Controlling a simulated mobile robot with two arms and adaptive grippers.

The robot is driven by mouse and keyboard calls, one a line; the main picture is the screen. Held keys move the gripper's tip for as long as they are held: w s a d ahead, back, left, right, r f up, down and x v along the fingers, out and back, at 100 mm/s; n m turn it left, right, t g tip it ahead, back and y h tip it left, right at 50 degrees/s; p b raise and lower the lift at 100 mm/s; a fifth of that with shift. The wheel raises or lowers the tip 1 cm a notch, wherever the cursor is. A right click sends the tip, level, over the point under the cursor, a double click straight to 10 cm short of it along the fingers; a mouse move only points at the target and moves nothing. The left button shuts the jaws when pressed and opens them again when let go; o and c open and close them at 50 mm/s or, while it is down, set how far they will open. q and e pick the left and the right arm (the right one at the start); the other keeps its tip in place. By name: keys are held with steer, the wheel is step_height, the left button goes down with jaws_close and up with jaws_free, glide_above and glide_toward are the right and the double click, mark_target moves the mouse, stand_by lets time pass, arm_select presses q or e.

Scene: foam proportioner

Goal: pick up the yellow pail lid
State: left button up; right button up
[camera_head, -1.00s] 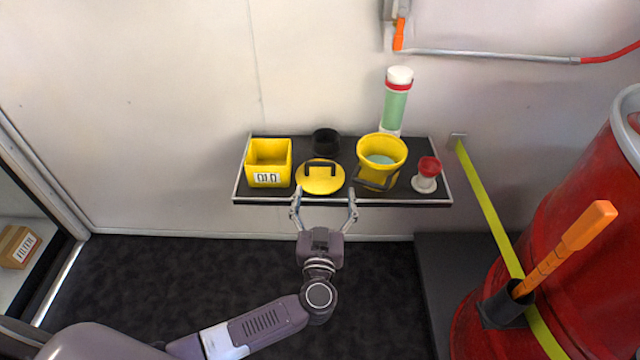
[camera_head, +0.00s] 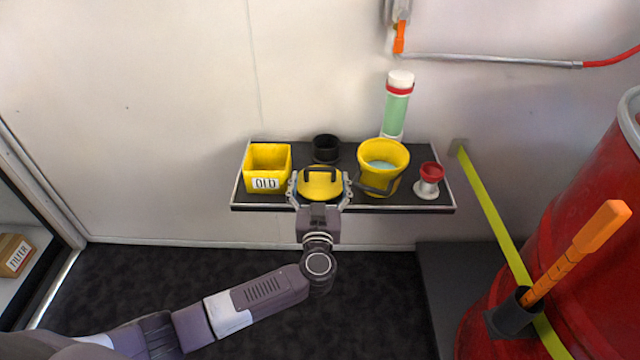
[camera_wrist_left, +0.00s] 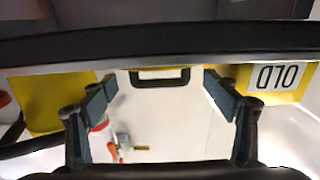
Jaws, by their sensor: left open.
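The yellow pail lid (camera_head: 321,189) with its dark upright handle lies at the front middle of the wall shelf (camera_head: 400,201). My left gripper (camera_head: 320,180) is open, with one finger on each side of the lid in the head view. In the left wrist view the open fingers (camera_wrist_left: 160,82) stand apart with the dark handle (camera_wrist_left: 160,77) between them, farther ahead. Whether the fingers touch the lid cannot be told. The yellow pail (camera_head: 384,163) stands right of the lid, its dark handle down in front. My right gripper does not show.
A yellow box marked OLD (camera_head: 267,169) stands close left of the lid. A black cup (camera_head: 326,148) is behind it. A red-and-white piece (camera_head: 429,180) and a green tube (camera_head: 397,105) stand to the right. A red drum (camera_head: 570,240) fills the right side.

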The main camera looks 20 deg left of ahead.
arm_select(q)
steer(key=shift+w, duration=0.25)
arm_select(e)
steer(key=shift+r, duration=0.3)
arm_select(q)
steer(key=c, duration=1.2)
steer(key=shift+c, duration=0.2)
steer(key=shift+r, duration=0.25)
